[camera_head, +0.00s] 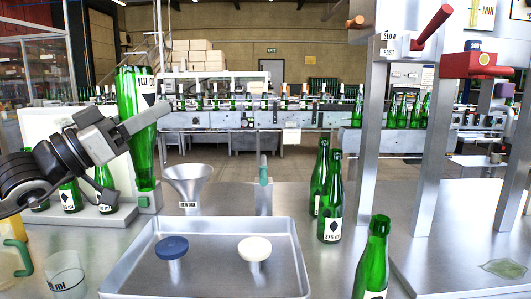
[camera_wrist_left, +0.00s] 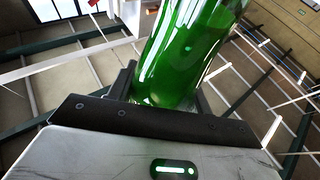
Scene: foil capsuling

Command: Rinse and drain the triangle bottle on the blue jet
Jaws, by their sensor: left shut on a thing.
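My left gripper (camera_head: 135,122) is shut on a green glass bottle (camera_head: 141,152) and holds it upside down, mouth down. Its white label carries inverted lettering and a small dark mark that looks like a triangle. In the left wrist view the green bottle (camera_wrist_left: 182,55) stands up out of the jaws. The blue jet (camera_head: 172,246) is a round blue cap in the metal tray, down and right of the bottle's mouth and apart from it. The mouth is just above a small grey block with a green patch (camera_head: 144,201); contact is unclear. My right gripper is out of view.
A white jet (camera_head: 254,248) shares the tray (camera_head: 205,283). A metal funnel (camera_head: 188,181) stands behind it. Green bottles stand on the left rack (camera_head: 100,217) and right of the tray (camera_head: 332,208). A cup (camera_head: 66,272) is front left. A metal press frame (camera_head: 434,150) stands right.

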